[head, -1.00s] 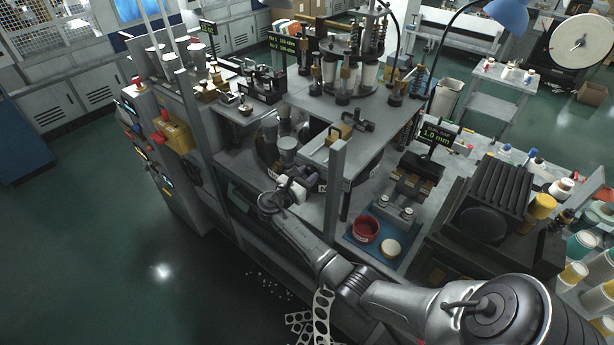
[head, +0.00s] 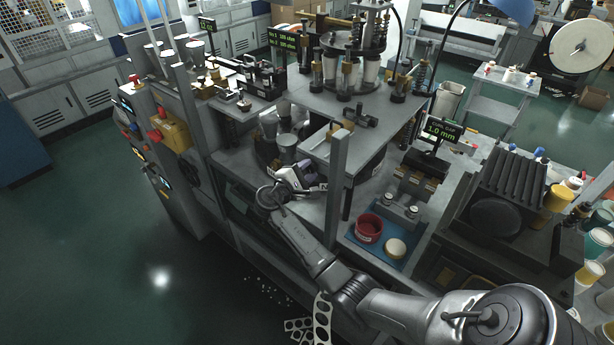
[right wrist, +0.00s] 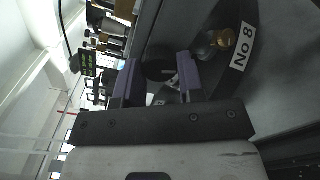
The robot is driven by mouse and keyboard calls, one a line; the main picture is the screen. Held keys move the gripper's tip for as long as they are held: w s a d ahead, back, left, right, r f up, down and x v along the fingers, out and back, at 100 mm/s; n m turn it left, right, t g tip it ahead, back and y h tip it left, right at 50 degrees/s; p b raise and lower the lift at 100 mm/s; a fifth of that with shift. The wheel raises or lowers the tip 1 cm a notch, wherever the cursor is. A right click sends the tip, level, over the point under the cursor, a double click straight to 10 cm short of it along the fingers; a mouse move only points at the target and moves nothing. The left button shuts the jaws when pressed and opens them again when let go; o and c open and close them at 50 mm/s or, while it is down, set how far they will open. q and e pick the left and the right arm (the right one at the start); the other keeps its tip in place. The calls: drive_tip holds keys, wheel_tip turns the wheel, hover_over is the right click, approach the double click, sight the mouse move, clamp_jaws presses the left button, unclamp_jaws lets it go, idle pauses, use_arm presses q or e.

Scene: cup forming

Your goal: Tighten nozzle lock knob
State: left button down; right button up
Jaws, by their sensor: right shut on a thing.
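My right gripper (head: 312,172) reaches into the cup-forming machine, below its grey upper plate and beside the metal cup forms (head: 286,143). In the right wrist view its two purple fingers (right wrist: 160,78) close around a small dark round part, apparently the nozzle lock knob (right wrist: 160,69). A thin light-coloured lever or pin shows beside it. In the head view the knob is hidden by the gripper and the plate. My left gripper is in neither view.
A red bowl (head: 369,227) and a cream lid sit on a blue mat (head: 378,247). A display (head: 441,131) reads 1.0 mm. A post (head: 334,190) stands right beside the gripper.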

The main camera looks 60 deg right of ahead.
drive_tip(key=m+b, duration=0.5)
drive_tip(key=shift+f+m, duration=0.15)
drive_tip(key=shift+m, duration=0.25)
drive_tip(key=shift+m+b, duration=0.9)
drive_tip(key=shift+b, duration=0.2)
drive_tip(key=shift+r, duration=0.2)
drive_tip(key=shift+m, duration=0.3)
drive_tip(key=o, duration=0.9)
